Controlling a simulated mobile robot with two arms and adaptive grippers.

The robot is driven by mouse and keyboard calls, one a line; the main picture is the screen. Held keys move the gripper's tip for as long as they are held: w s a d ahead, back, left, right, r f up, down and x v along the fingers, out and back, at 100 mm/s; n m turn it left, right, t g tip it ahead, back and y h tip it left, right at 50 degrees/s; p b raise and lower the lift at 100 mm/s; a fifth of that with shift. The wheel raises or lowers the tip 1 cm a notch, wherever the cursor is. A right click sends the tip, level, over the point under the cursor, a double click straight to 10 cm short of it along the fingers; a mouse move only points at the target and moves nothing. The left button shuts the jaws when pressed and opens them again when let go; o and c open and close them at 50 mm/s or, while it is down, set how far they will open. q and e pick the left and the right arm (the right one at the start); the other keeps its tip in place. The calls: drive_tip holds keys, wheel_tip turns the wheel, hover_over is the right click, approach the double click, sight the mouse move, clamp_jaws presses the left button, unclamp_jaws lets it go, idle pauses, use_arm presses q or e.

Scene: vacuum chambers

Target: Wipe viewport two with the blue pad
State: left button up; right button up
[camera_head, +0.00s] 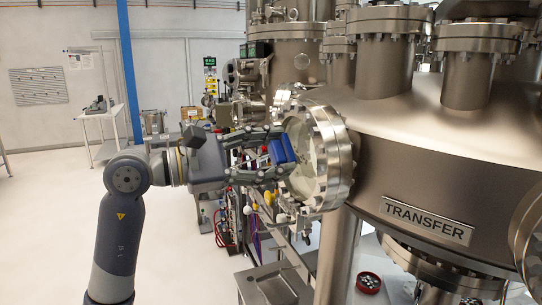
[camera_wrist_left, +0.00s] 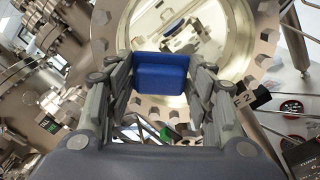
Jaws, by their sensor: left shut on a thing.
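The blue pad (camera_head: 282,151) is held between the fingers of my left gripper (camera_head: 272,158), which is shut on it. In the left wrist view the pad (camera_wrist_left: 161,76) sits between the fingertips, in front of a round flanged viewport (camera_head: 322,158). The viewport's glass (camera_wrist_left: 205,40) shows behind and above the pad in the wrist view. The pad is at the glass side of the flange; I cannot tell whether it touches the glass. A label partly reading "2" shows beside the flange in the wrist view. My right gripper is not in view.
The large metal chamber with a TRANSFER plate (camera_head: 427,220) fills the right. Another flange (camera_head: 528,235) is at the right edge. A red round container (camera_head: 368,282) sits low. A blue post (camera_head: 130,70) and white table (camera_head: 103,125) stand left, with open floor around.

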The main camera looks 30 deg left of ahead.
use_arm(q)
drive_tip(key=shift+s+a+f+b, duration=0.15)
drive_tip(key=shift+s+a+b, duration=0.3)
drive_tip(key=shift+b, duration=0.25)
drive_tip(key=b+v, duration=0.1)
drive_tip(key=v, duration=0.2)
drive_tip(key=shift+w+a+b, duration=0.1)
drive_tip(key=shift+b, duration=0.25)
drive_tip(key=shift+s+a+b, duration=0.35)
drive_tip(key=shift+s+b, duration=0.05)
drive_tip(key=shift+s, duration=0.1)
drive_tip(key=shift+s+a, duration=0.1)
drive_tip(key=shift+s, duration=0.05)
drive_tip(key=b+v, duration=0.2)
drive_tip(key=v, duration=0.1)
